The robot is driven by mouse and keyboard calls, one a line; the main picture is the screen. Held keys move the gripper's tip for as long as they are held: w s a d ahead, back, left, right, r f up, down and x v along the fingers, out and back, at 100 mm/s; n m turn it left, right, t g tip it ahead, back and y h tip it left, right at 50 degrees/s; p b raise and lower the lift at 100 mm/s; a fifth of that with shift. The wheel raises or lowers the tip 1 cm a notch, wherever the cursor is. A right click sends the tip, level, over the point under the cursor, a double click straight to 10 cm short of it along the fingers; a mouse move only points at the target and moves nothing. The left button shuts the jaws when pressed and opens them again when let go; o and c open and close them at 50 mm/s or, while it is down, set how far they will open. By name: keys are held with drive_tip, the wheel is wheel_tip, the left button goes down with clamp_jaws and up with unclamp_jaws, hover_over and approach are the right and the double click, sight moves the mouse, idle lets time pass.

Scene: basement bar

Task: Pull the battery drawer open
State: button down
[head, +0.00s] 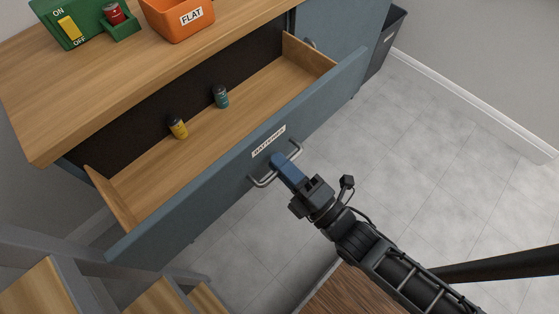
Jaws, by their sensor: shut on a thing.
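The battery drawer (237,172) has a blue-grey front with a label reading "BATTERIES" and stands pulled well out of its cabinet. A yellow battery (178,128) and a teal battery (221,97) stand apart on its wooden floor. A silver bar handle (262,181) sits on the drawer front under the label. My gripper (281,165) is at the handle, with its blue fingers shut on the handle's middle. The fingers hide that part of the bar.
The wooden counter (100,75) above holds a green ON/OFF device (70,28) with a red battery (113,13) and an orange bin (178,18) marked "FLAT". A dark bin (385,42) stands at the back right. Wooden steps (40,285) are at lower left. Grey floor is clear at right.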

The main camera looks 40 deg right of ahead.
drive_tip(key=c, duration=1.3)
unclamp_jaws()
drive_tip(key=s, duration=0.2)
drive_tip(key=s+f, duration=0.1)
drive_tip(key=s, duration=0.2)
drive_tip(key=s+b, duration=0.1)
drive_tip(key=s, duration=0.1)
drive_tip(key=shift+s+f, duration=0.3)
drive_tip(key=shift+s, duration=0.05)
